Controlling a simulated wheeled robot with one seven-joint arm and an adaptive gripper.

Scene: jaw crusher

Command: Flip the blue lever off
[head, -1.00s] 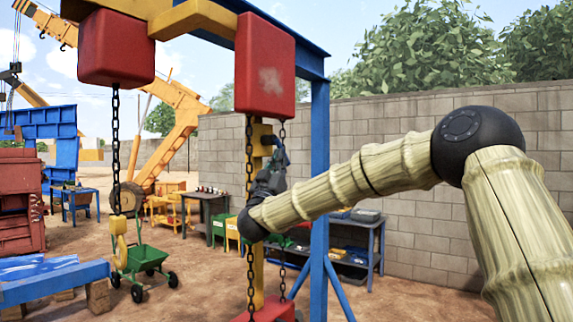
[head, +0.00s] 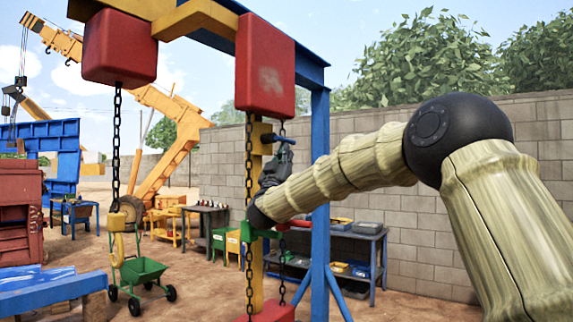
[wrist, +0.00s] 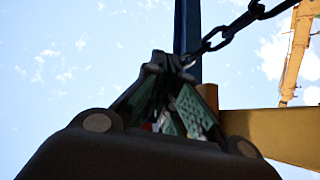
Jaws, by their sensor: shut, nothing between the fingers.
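The blue lever (head: 279,138) sticks out to the right from the upper part of the yellow post (head: 256,170) in the head view, roughly level. My gripper (head: 284,152) is shut and empty. Its fingertips point up and are just below the blue lever; I cannot tell whether they touch it. In the wrist view the shut fingers (wrist: 168,65) point up at the sky, and I cannot make out the blue lever there. A green lever (head: 250,233) and a red lever (head: 298,224) show near my wrist, partly hidden by it.
Chains (head: 249,200) hang in front of the post from red blocks (head: 265,65). A blue upright (head: 320,190) stands just right, behind my forearm. A workbench (head: 350,240) with bins stands by the block wall.

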